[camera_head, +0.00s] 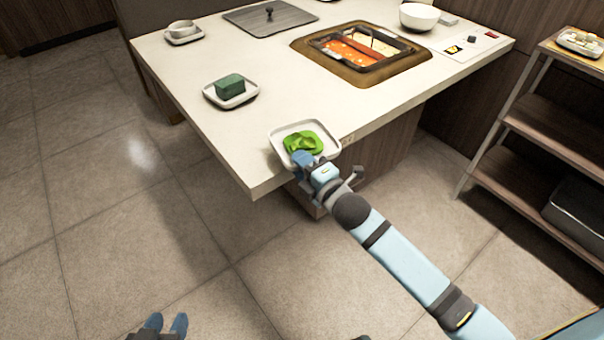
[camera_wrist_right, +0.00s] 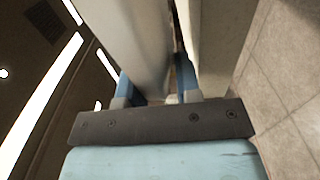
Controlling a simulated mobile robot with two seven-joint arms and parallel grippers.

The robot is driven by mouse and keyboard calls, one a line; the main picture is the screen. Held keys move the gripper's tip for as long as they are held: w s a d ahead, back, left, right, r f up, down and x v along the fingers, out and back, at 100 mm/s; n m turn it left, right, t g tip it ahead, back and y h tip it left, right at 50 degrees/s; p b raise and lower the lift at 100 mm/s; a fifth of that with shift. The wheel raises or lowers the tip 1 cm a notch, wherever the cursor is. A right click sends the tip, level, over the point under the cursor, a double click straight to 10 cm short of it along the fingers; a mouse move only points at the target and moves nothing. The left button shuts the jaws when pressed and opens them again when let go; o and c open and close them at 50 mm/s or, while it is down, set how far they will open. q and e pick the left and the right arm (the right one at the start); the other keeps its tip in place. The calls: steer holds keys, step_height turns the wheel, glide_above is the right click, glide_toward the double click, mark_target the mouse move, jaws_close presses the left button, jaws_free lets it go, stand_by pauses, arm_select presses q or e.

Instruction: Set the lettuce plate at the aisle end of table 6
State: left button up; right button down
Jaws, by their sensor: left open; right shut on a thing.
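The lettuce plate, a white square plate (camera_head: 284,133) with green lettuce (camera_head: 304,143) on it, is at the near corner end of the pale table (camera_head: 200,125) in the head view. My right gripper (camera_head: 302,160) is shut on the plate's near rim. The right wrist view shows a pale surface (camera_wrist_right: 143,40) between the blue fingers (camera_wrist_right: 158,82). Whether the plate rests on the tabletop or hovers just above it, I cannot tell. My left gripper (camera_head: 166,323) is open and empty, low over the floor at the bottom of the head view.
A small plate with a dark green block (camera_head: 229,86) stands behind the lettuce plate. A shelf cart (camera_head: 545,140) stands at right. Floor at left is clear.

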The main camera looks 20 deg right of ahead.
steer(key=shift+f, duration=1.35)
steer(key=c, duration=0.8)
jaws_free()
